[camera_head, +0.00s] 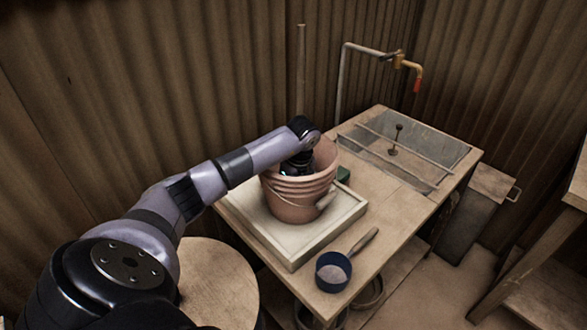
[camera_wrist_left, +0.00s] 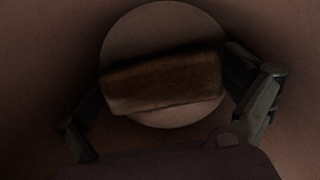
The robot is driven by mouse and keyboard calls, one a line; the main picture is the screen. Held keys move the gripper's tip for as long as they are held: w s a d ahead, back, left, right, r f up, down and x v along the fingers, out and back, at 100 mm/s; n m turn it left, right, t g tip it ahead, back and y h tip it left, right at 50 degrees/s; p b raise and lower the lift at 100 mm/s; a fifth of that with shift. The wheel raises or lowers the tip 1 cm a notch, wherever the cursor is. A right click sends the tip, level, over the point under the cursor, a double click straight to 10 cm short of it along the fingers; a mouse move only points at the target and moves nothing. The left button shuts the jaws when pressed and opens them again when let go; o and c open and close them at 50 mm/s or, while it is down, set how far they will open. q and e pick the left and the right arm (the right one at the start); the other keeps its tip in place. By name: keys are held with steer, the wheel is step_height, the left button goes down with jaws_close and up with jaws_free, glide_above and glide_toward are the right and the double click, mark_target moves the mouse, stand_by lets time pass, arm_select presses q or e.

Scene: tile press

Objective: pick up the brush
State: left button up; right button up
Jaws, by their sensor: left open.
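The brush (camera_wrist_left: 162,82) is a brown block in the left wrist view. It lies slightly tilted across a pale round patch, which looks like the bottom of the bucket. My left gripper (camera_wrist_left: 168,88) is open, with one finger on each side of the brush; whether they touch it I cannot tell. In the head view my left arm reaches down into a pinkish bucket (camera_head: 292,208), and the gripper (camera_head: 296,168) is mostly hidden by its rim. The brush is hidden in that view. My right gripper is not in view.
The bucket stands on a pale square slab (camera_head: 343,222) on a wooden table (camera_head: 393,228). A dark blue pan (camera_head: 333,286) with pale contents lies near the front edge. A tap (camera_head: 409,63) and a sunken basin (camera_head: 428,150) are at the back. A round stool (camera_head: 222,285) stands at the left.

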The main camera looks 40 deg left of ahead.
arm_select(q)
steer(key=shift+c, duration=0.5)
steer(key=c, duration=0.8)
steer(key=shift+r, duration=0.15)
steer(key=shift+c, duration=0.2)
step_height(320, 180, up, 23)
steer(key=p, duration=0.3)
steer(key=shift+f, duration=0.2)
